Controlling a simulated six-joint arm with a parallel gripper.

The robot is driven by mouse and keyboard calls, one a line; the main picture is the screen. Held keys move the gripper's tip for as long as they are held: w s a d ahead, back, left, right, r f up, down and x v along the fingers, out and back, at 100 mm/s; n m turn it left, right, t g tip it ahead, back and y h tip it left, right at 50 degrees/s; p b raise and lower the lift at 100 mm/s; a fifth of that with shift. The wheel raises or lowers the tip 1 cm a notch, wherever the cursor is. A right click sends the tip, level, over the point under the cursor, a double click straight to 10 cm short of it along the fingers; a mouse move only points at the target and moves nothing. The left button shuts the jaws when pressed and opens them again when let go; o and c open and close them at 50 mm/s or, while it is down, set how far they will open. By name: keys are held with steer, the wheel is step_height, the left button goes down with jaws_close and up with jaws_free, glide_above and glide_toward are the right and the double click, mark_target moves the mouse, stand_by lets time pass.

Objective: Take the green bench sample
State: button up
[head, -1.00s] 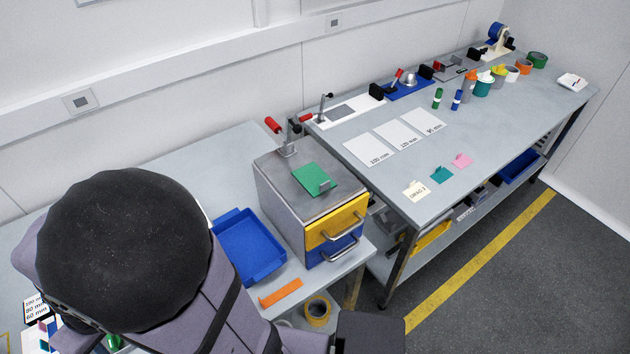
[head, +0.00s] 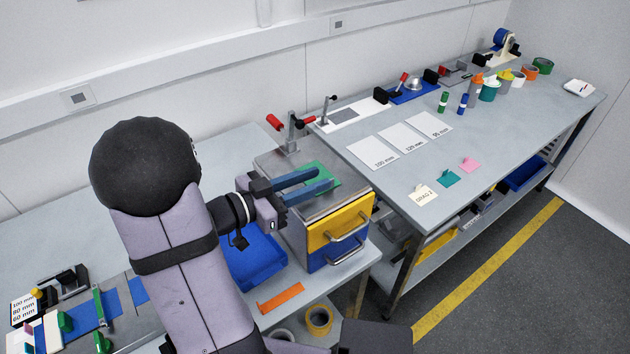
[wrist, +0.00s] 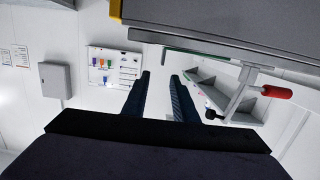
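The green sample (head: 322,165) is a flat green plate lying on the grey top of the drawer cabinet (head: 262,160). A small grey tab stood on it in the earlier head view. My gripper (head: 326,179) reaches in from the left, its two blue fingers over or beside the plate and partly hiding it. The head view does not show whether they touch it. In the wrist view, my gripper (wrist: 160,75) is open with nothing between the fingers. A thin green edge (wrist: 195,55) shows above the fingertips there, under the cabinet top's edge.
A red-handled toggle clamp (head: 292,130) stands at the cabinet's back edge, close to the fingers; its red handle (wrist: 277,93) shows in the wrist view. A blue tray (head: 255,260) lies below my gripper. The right bench holds white cards (head: 400,137) and several tapes.

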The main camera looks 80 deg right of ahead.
mark_target(342, 183)
steer(key=shift+s+d+f+p, duration=0.2)
steer(key=shift+s+d+f, duration=0.1)
steer(key=shift+f, duration=0.2)
steer(key=shift+s+d+f+p, duration=0.15)
steer(key=shift+d+f, duration=0.1)
steer(key=shift+f, duration=0.2)
steer(key=shift+p+x, duration=0.35)
steer(key=shift+x, duration=0.75)
steer(key=shift+s+d+p, duration=0.25)
steer(key=shift+s+p, duration=0.1)
steer(key=shift+p, duration=0.05)
steer(key=shift+f+p+x, duration=0.15)
steer(key=shift+p+x, duration=0.3)
steer(key=shift+x, duration=0.6)
steer(key=shift+f+p+x, duration=0.15)
steer(key=shift+p+x, duration=0.3)
steer(key=shift+x, duration=0.6)
jaws_close()
